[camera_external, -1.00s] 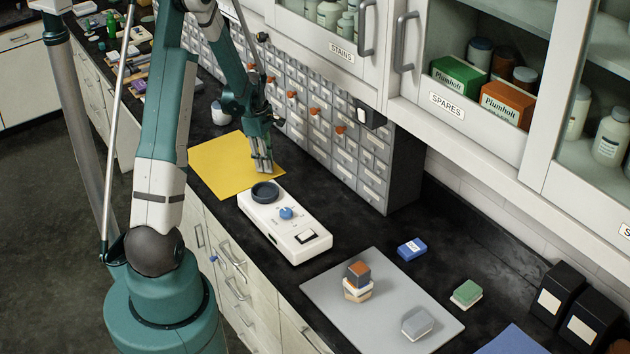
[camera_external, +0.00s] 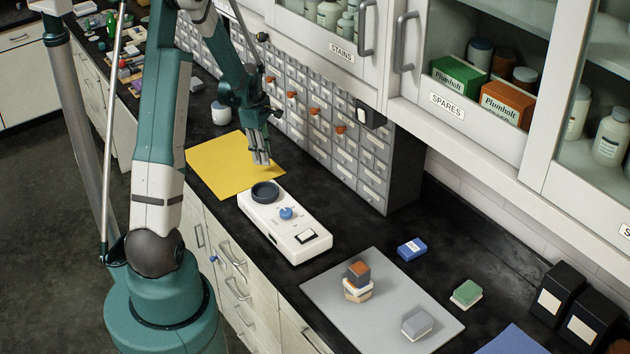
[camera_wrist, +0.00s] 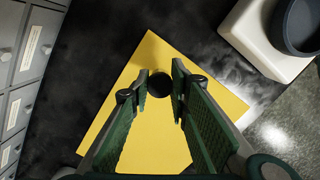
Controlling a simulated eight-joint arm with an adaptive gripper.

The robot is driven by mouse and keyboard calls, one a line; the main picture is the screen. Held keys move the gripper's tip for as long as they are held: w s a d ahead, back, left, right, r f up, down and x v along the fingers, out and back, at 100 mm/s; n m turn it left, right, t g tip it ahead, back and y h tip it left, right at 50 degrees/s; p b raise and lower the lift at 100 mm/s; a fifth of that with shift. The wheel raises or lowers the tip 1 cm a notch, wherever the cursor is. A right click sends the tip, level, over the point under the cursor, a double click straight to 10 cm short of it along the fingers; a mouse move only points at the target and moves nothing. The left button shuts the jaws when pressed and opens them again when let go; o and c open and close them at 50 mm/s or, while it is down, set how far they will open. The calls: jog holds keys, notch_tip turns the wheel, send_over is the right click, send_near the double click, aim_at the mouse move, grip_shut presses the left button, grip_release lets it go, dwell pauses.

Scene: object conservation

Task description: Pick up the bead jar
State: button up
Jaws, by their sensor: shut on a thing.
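My gripper (camera_external: 260,157) points down just above the yellow sheet (camera_external: 215,170). In the wrist view its two green fingers (camera_wrist: 160,88) are shut on a small jar with a dark round top (camera_wrist: 159,84), which I take to be the bead jar. Its sides are hidden below the top. In the external view the fingers hide it. The yellow sheet also fills the middle of the wrist view (camera_wrist: 140,140).
A white stirrer-like device (camera_external: 285,228) with a dark round well stands close beside the sheet. A grey drawer cabinet (camera_external: 350,165) rises behind. A grey mat (camera_external: 330,300) with stacked blocks (camera_external: 357,280) lies at the front right.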

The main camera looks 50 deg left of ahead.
notch_tip(320, 180, up, 3)
jog(key=shift+r, duration=0.1)
jog(key=shift+s+r, duration=0.15)
jog(key=shift+s, duration=0.1)
jog(key=s+b, duration=0.1)
jog(key=s, duration=1.7)
jog(key=shift+s, duration=0.35)
jog(key=shift+w, duration=0.15)
